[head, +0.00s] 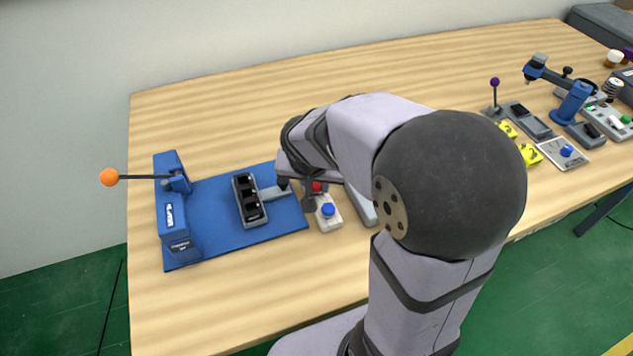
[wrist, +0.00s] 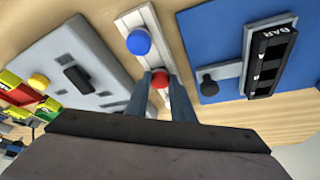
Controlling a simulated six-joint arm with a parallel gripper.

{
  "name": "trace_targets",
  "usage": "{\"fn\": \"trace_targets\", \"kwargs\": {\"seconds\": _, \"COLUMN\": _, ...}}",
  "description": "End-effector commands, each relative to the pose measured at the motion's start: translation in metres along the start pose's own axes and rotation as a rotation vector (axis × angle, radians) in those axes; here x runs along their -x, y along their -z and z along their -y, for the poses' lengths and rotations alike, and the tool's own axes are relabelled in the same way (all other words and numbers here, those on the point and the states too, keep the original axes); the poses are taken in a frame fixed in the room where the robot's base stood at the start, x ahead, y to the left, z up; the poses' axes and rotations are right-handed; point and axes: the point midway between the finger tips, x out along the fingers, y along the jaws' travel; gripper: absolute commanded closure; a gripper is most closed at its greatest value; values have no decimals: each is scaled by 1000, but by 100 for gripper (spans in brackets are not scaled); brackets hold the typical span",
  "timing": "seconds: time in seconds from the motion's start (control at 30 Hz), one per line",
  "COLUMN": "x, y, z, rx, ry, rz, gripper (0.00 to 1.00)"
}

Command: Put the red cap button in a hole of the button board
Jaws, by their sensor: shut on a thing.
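The red cap button (wrist: 159,78) is between the fingertips of my gripper (wrist: 163,85) in the wrist view, and the gripper is shut on it. The button board (wrist: 133,20) is a narrow pale plate behind and below it, with a blue button (wrist: 138,42) standing on it. In the head view the board (head: 331,224) lies just right of the blue mat, and the red cap (head: 318,186) shows partly beside my gripper (head: 311,198). The fingers and wrist cover the far part of the board. I cannot tell whether the red cap touches the board.
A blue base (head: 205,215) with a black slotted block (head: 248,199) and an orange-knobbed lever (head: 109,177) lies left. A grey panel (wrist: 60,50) with a yellow button is close beside the board in the wrist view. More devices stand at the table's far right.

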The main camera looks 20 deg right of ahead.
Motion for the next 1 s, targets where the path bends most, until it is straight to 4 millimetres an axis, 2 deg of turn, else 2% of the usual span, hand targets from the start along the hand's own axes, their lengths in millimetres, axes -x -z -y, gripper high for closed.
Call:
{"fn": "trace_targets", "kwargs": {"seconds": 0.27, "x": 0, "y": 0, "z": 0, "rx": 0, "ry": 0, "rz": 0, "gripper": 99}}
{"fn": "trace_targets", "kwargs": {"seconds": 0.3, "x": 0, "y": 0, "z": 0, "rx": 0, "ry": 0, "rz": 0, "gripper": 74}}
{"fn": "trace_targets", "kwargs": {"seconds": 0.37, "x": 0, "y": 0, "z": 0, "rx": 0, "ry": 0, "rz": 0, "gripper": 59}}
{"fn": "trace_targets", "kwargs": {"seconds": 0.4, "x": 0, "y": 0, "z": 0, "rx": 0, "ry": 0, "rz": 0, "gripper": 56}}
{"fn": "trace_targets", "kwargs": {"seconds": 0.57, "x": 0, "y": 0, "z": 0, "rx": 0, "ry": 0, "rz": 0, "gripper": 56}}
{"fn": "trace_targets", "kwargs": {"seconds": 0.6, "x": 0, "y": 0, "z": 0, "rx": 0, "ry": 0, "rz": 0, "gripper": 54}}
{"fn": "trace_targets", "kwargs": {"seconds": 0.7, "x": 0, "y": 0, "z": 0, "rx": 0, "ry": 0, "rz": 0, "gripper": 35}}
{"fn": "trace_targets", "kwargs": {"seconds": 1.0, "x": 0, "y": 0, "z": 0, "rx": 0, "ry": 0, "rz": 0, "gripper": 35}}
